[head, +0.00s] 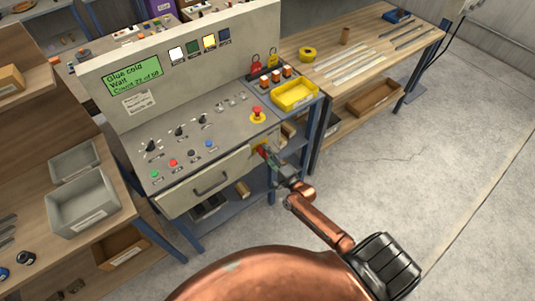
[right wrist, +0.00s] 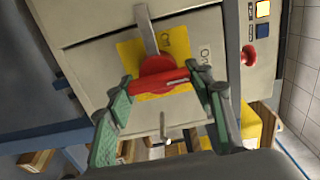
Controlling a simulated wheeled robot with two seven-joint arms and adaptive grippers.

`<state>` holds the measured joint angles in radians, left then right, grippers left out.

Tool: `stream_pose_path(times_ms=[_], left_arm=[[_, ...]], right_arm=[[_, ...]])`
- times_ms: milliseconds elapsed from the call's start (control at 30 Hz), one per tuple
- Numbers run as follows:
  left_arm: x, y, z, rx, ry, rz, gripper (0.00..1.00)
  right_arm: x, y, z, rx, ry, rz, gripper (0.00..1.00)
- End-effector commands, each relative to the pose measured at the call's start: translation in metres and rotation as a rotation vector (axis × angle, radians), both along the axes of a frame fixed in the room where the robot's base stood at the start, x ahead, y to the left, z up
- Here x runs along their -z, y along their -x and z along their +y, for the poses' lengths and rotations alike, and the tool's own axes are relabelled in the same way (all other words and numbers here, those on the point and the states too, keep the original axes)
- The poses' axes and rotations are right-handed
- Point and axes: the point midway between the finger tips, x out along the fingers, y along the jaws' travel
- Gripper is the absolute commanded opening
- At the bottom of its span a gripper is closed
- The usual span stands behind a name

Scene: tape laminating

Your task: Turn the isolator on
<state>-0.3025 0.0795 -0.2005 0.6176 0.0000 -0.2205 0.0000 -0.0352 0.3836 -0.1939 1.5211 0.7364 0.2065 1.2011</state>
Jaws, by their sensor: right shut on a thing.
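The isolator is a red rotary handle (right wrist: 160,84) on a yellow plate (right wrist: 130,56), fixed to the front right of the grey console (head: 190,175). In the right wrist view its red bar lies nearly level across the picture, between my green fingers. Lettering shows beside the plate, partly cut off by the handle and angle. My right gripper (head: 268,158) is at the isolator, shut on the red handle, one finger at each end of the bar. In the head view the gripper largely hides the handle. My left gripper is not in view.
A red emergency button (head: 257,112) stands on the console top just above the isolator. A yellow tray (head: 294,94) and red and yellow padlocks are behind it. A drawer with a handle (head: 211,183) is left of the isolator. The floor to the right is clear.

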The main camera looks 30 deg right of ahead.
Motion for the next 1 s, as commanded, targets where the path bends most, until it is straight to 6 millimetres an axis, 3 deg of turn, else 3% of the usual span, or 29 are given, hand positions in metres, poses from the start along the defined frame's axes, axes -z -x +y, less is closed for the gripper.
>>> stream_pose_path(times_ms=[533,567,800,1000], left_arm=[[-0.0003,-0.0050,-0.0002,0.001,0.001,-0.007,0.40],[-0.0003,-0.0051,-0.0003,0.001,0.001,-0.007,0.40],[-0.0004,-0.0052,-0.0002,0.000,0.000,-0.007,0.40],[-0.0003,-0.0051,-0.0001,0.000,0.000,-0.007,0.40]], right_arm=[[-0.0004,0.0000,-0.0008,0.001,-0.026,0.001,0.05],[-0.0004,0.0000,-0.0008,0.001,-0.026,0.001,0.49],[-0.0003,0.0002,-0.0006,0.001,-0.024,0.001,0.66],[-0.0001,0.0004,-0.0005,0.001,-0.023,0.002,0.67]])
